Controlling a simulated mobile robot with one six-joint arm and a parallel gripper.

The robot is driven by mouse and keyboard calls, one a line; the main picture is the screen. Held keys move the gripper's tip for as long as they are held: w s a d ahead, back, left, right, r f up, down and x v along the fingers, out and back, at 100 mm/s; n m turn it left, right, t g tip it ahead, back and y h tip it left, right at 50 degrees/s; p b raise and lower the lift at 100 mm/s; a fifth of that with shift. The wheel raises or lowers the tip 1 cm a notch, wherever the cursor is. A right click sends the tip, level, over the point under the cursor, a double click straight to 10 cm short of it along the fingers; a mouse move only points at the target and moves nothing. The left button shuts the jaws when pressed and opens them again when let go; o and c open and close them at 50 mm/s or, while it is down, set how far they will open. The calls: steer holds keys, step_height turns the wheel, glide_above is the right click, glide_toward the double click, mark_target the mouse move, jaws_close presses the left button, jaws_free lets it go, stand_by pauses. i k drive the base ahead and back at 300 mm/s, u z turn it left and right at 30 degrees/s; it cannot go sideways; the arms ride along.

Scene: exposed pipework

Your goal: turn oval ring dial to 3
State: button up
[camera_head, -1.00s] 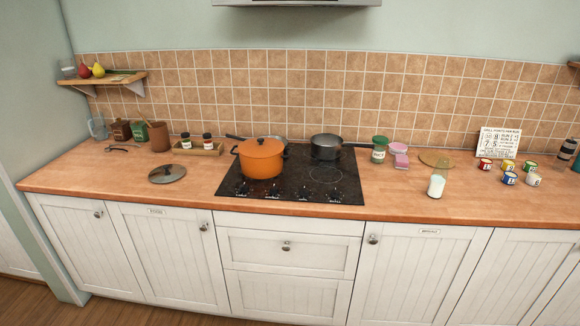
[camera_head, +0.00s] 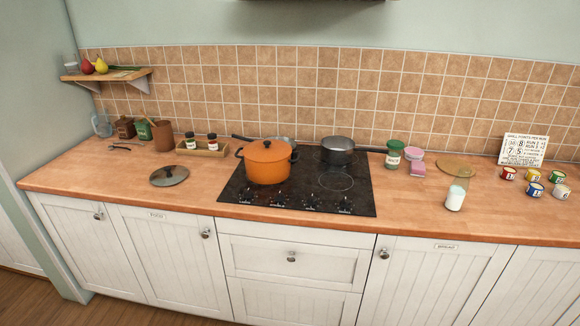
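A black cooktop (camera_head: 300,190) is set into the wooden counter near the middle of the view. Several small dark dials sit in a row along its front edge, among them a left one (camera_head: 246,197), an inner one (camera_head: 310,203) and a right one (camera_head: 345,206). Small pale markings show by them, too small to read. I cannot tell which dial has an oval ring, or where any dial points. My gripper is not in view.
An orange pot (camera_head: 267,162) and a dark saucepan (camera_head: 338,152) stand on the cooktop, behind the dials. A glass lid (camera_head: 169,176) lies on the counter to the left. A white jar (camera_head: 455,198) stands to the right. The counter front before the dials is clear.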

mark_target(311, 201)
steer(key=u, duration=0.45)
steer(key=i, duration=1.1)
steer(key=z, duration=0.05)
